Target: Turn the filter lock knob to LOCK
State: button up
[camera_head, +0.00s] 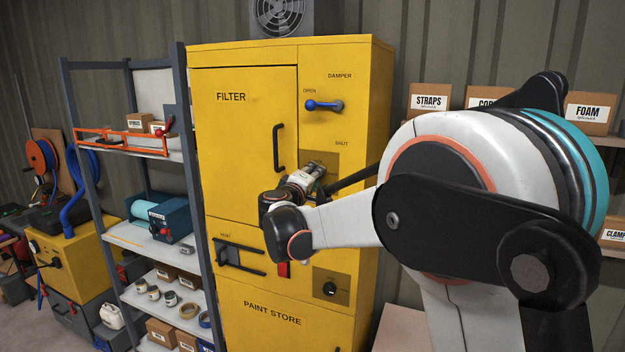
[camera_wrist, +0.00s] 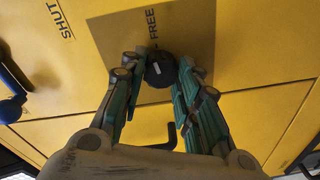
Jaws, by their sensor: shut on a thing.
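The filter lock knob (camera_wrist: 160,70) is a dark round knob with a short pale mark, set on a brownish plate (camera_wrist: 190,25) on the yellow cabinet. The word FREE stands on the plate close to it in the wrist view; no LOCK label is visible. My gripper (camera_wrist: 161,66) has its teal-sided fingers on both sides of the knob and is shut on it. In the head view my gripper (camera_head: 313,178) reaches the plate below the SHUT label and hides the knob.
The FILTER door (camera_head: 240,150) has a black handle (camera_head: 278,148). A blue damper lever (camera_head: 323,105) sits above the plate. A black bar latch (camera_head: 240,257) and another black knob (camera_head: 330,288) are lower down. A grey shelf rack (camera_head: 150,238) stands left.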

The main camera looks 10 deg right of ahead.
jog(key=shift+f+n+g+h+b, duration=0.2)
jog(key=shift+n+b, duration=0.35)
jog(key=shift+n, duration=1.9)
jog(key=shift+r+n+g+h+b, duration=0.2)
jog(key=shift+n+b, duration=0.3)
jog(key=shift+n, duration=2)
jog(key=shift+f+n+g+b, duration=0.1)
jog(key=shift+n+g+b, duration=0.35)
jog(key=shift+n, duration=2)
jog(key=o, duration=1.1)
jog(key=shift+a, duration=0.1)
jog(key=shift+c, duration=0.2)
jog(key=v, duration=1.2)
jog(key=shift+f, duration=0.2)
